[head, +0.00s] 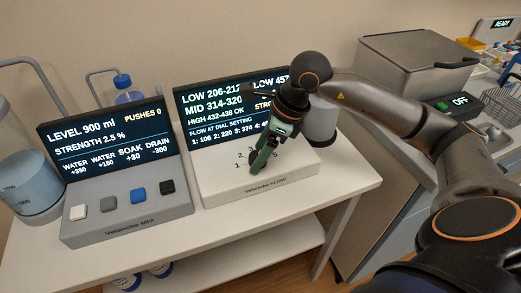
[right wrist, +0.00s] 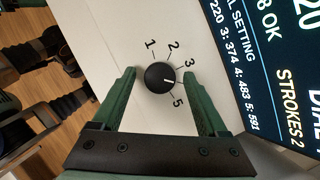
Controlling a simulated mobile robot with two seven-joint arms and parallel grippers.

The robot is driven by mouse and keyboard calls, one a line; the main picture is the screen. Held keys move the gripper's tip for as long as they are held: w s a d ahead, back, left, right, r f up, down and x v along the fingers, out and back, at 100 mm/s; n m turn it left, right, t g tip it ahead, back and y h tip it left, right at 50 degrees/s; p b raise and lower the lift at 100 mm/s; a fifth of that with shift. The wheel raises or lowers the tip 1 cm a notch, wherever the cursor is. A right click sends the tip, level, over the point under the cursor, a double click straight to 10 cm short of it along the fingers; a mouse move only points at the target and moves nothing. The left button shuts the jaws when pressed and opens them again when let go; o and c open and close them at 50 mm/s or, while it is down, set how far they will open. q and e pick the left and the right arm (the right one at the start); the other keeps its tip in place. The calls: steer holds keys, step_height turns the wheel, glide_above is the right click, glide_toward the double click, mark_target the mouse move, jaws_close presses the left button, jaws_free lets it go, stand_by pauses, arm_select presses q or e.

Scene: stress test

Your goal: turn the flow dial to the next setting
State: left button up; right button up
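The flow dial (right wrist: 160,77) is a round black knob on the white top of the flow unit (head: 225,189). In the right wrist view its white mark points right, between the 3 and the 5; the spot there is covered by a finger. The printed 1, 2, 3 and 5 show around it. My right gripper (right wrist: 160,74) is open, with one green finger on each side of the dial and gaps visible between. In the head view the right gripper (head: 262,160) hides the dial.
The flow screen (head: 210,110) stands behind the dial, partly covered by my right arm; it lists ranges and flow per setting. A mixing unit (head: 120,215) with several buttons stands to the left, beside a clear tank (head: 30,190). A grey machine (head: 410,60) stands right.

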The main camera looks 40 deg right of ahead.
jaws_close()
stand_by(0.4)
steer(key=shift+m, duration=0.3)
steer(key=m+h+b, duration=0.1)
steer(key=m, duration=0.1)
steer(key=shift+a+m+t, duration=0.1)
steer(key=shift+m+t, duration=0.2)
steer(key=shift+t, duration=0.1)
steer(key=m+h+b, duration=0.1)
steer(key=m, duration=0.1)
steer(key=shift+s+m, duration=0.1)
steer(key=shift+m, duration=0.3)
steer(key=shift+m+t+h+b, duration=0.3)
steer(key=shift+m+h+b, duration=0.1)
steer(key=shift+m, duration=0.8)
steer(key=shift+o, duration=0.7)
jaws_free()
